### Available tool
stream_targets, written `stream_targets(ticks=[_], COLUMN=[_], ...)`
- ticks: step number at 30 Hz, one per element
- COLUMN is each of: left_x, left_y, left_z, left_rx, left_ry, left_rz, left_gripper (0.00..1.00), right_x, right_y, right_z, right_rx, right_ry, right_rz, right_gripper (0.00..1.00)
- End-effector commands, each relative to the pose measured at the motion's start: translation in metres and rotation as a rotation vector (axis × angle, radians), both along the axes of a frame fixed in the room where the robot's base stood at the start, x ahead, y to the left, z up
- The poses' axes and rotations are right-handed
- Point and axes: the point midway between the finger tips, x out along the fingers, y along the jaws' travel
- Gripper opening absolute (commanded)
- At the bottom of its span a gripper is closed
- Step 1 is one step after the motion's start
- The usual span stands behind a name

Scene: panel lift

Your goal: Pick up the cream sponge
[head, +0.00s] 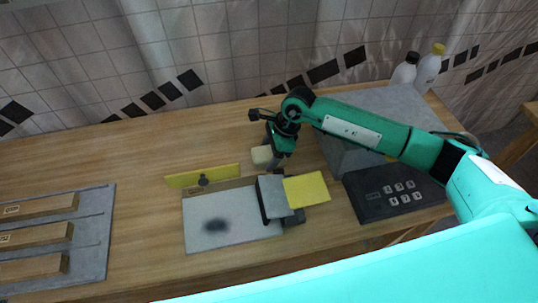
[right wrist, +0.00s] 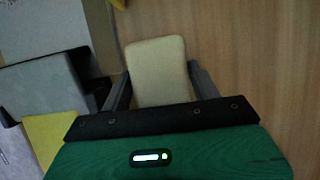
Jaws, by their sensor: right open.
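The cream sponge (head: 261,155) lies on the wooden table behind the grey board, partly hidden by my right gripper (head: 272,163). My right gripper points down at the sponge. In the right wrist view the cream sponge (right wrist: 157,65) sits between the two dark fingers of my right gripper (right wrist: 158,82), one on each side. The gripper is open. I cannot tell whether the fingers touch the sponge. My left gripper is out of view.
A grey board (head: 215,240) with a yellow strip (head: 203,176), a grey block (head: 273,197) and a yellow sheet (head: 307,189) lies just in front. A black keypad panel (head: 394,192) is at right, bottles (head: 429,68) at back right, a slotted grey tray (head: 93,235) at left. Table behind is clear.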

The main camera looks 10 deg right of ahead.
Motion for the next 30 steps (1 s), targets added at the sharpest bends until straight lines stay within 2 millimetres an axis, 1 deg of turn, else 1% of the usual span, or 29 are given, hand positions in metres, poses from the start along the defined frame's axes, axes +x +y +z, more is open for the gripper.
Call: stream_targets(ticks=[21,30], left_x=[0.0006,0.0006], left_y=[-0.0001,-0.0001], left_z=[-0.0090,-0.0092], left_rx=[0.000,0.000], left_ry=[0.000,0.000], left_rz=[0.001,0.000], left_gripper=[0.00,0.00], right_x=[-0.0002,-0.0002], right_y=[0.0001,-0.0001], right_z=[-0.0048,-0.0046], right_rx=[0.001,0.000], right_ry=[0.001,0.001], right_rz=[0.000,0.000], right_gripper=[0.62,0.62])
